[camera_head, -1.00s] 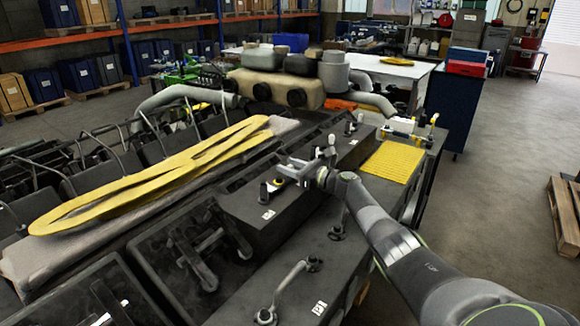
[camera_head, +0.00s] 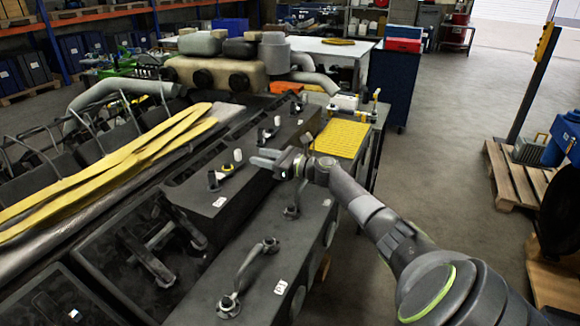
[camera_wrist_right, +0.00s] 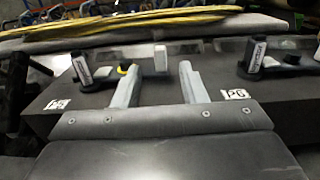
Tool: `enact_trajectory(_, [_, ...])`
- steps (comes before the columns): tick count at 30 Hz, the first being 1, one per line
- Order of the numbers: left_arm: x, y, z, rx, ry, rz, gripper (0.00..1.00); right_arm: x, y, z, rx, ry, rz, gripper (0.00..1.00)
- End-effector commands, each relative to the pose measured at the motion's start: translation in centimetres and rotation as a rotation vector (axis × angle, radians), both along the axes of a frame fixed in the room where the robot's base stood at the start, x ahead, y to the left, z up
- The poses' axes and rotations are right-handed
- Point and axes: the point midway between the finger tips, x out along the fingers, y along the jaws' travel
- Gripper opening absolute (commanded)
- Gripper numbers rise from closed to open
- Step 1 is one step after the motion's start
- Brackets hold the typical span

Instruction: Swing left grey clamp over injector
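Two injector stations show in the right wrist view. The left one has a dark upright injector (camera_wrist_right: 82,70) with a white label, a small clamp piece with a yellow ring (camera_wrist_right: 122,70) and a pale post (camera_wrist_right: 160,58). The right one has a similar injector (camera_wrist_right: 255,56). In the head view the nearest injector (camera_head: 213,181) stands on the dark block. Which piece is the left grey clamp I cannot tell. My right gripper (camera_head: 264,158) is open and empty at the block's right edge; its parted fingers (camera_wrist_right: 158,85) point between the two stations. My left gripper is out of view.
The dark engine block (camera_head: 190,208) carries another injector station farther back. A yellow ribbed mat (camera_head: 341,138) lies right of it. Grey curved handles (camera_head: 250,262) stand on the lower ledge. Yellow strips (camera_head: 110,165) lie left. Open floor lies right, with pallets (camera_head: 515,180).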

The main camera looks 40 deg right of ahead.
Motion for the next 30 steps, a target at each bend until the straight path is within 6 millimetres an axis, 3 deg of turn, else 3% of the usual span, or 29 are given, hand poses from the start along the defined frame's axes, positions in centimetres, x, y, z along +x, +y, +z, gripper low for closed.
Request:
enact_trajectory(6, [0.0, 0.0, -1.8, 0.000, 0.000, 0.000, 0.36, -4.1, -1.9, -0.5, -0.007, 0.003, -0.001, 0.38])
enact_trajectory(13, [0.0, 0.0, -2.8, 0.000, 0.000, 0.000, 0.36, -6.9, -3.1, -0.3, -0.003, 0.002, -0.001, 0.38])
enact_trajectory(30, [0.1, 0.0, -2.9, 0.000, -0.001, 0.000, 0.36, -7.7, -3.4, -0.1, 0.000, 0.001, -0.001, 0.38])
